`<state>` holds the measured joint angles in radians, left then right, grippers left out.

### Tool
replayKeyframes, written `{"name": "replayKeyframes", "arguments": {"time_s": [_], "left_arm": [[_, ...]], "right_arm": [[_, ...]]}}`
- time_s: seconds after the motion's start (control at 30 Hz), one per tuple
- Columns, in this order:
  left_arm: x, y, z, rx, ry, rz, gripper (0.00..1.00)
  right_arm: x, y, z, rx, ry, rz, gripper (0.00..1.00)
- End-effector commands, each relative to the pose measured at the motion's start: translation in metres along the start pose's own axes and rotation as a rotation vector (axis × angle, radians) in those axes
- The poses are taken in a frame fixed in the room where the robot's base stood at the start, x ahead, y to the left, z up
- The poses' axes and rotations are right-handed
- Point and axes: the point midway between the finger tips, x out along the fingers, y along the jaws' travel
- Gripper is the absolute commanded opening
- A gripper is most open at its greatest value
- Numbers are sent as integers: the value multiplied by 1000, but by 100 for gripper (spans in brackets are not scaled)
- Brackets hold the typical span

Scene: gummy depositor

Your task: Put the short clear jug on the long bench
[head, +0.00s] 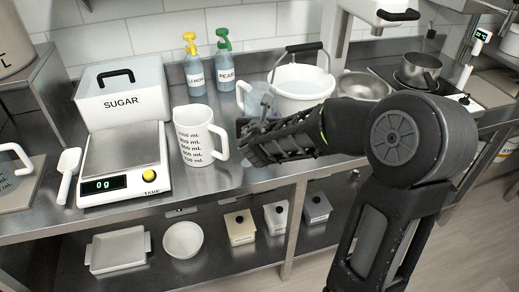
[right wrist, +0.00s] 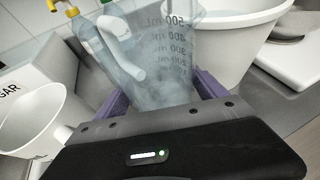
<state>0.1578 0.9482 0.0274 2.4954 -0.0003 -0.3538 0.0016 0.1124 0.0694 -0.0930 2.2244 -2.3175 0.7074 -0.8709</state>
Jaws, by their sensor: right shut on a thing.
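The short clear jug (right wrist: 165,70), bluish with mL markings and a pale handle, stands between the purple fingers of my right gripper (right wrist: 160,95) in the right wrist view. The fingers are shut on it. In the head view the clear jug (head: 257,97) is partly hidden behind my right gripper (head: 248,132), between the white jug and the white bucket. Whether its base touches the surface is hidden. The long bench (head: 232,178) is the steel counter along the tiled wall. My left gripper is not in view.
A tall white mL jug (head: 194,140) stands just left of my right gripper. Beside it are a scale (head: 120,150) and a sugar bin (head: 122,92). A white bucket (head: 300,92), steel bowl (head: 363,86) and two pump bottles (head: 194,72) crowd the back and right.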

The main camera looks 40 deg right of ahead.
Motion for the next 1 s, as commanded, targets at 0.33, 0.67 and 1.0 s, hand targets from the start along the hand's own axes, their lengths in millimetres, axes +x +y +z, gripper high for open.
{"name": "replayKeyframes", "arguments": {"time_s": [0.33, 0.67, 1.0], "left_arm": [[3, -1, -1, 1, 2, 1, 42], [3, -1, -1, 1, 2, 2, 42], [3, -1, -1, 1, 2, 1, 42]], "right_arm": [[21, 0, -51, -3, 5, -1, 38], [23, 0, -56, 0, 0, -1, 38], [36, -1, -89, -2, 3, -2, 38]]}}
